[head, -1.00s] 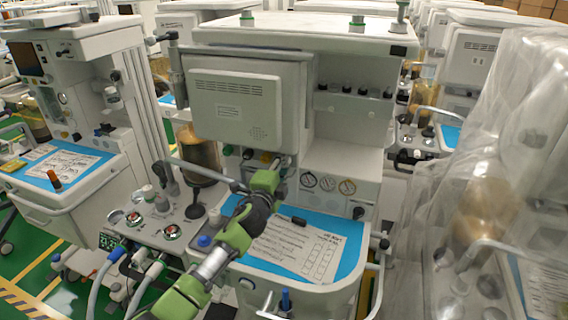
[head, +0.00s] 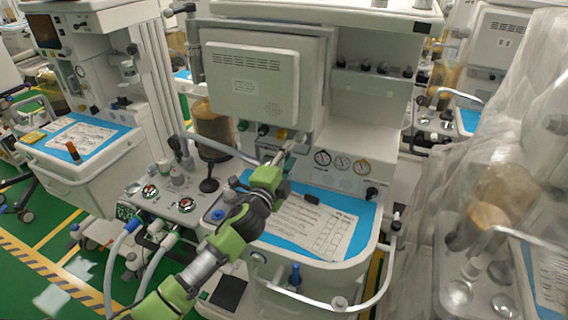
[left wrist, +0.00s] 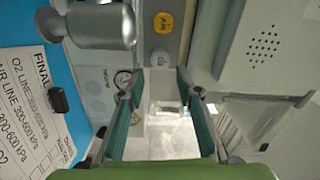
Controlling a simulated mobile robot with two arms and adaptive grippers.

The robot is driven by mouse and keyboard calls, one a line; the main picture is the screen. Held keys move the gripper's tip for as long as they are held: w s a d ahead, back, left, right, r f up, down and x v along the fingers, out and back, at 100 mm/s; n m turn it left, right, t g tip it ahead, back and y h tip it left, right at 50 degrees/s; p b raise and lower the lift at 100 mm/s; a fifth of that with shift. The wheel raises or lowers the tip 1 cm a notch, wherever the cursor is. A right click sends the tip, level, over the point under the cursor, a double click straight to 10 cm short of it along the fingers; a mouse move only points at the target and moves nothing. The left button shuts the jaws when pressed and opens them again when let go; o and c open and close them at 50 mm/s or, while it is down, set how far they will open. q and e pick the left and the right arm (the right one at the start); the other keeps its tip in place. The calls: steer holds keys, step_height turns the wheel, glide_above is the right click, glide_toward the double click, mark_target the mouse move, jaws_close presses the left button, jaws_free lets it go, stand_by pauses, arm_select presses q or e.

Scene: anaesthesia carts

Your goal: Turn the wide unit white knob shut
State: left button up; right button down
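The wide unit (head: 400,150) stands in the middle of the head view, with a grey monitor housing and a blue worktop. Small knobs sit under the monitor: a dark one (head: 263,130) and a yellow one (head: 281,134). A white knob cannot be told apart there; my gripper covers part of this panel. My left gripper (head: 286,149) is in front of the panel, just below the yellow knob. In the left wrist view its two fingers (left wrist: 155,95) are apart with nothing between them. A round yellowish knob (left wrist: 160,57) lies just above the fingertips there. My right gripper is not in view.
A bent metal rail (head: 215,146) runs left of my gripper. A grey rounded cylinder (left wrist: 100,25) is close in the left wrist view. Papers (head: 305,225) lie on the worktop. A plastic-covered unit (head: 480,200) stands at right, another cart (head: 95,170) at left.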

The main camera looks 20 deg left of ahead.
arm_select(q)
steer(key=s, duration=0.3)
steer(key=shift+s+a, duration=0.1)
steer(key=shift+s, duration=0.25)
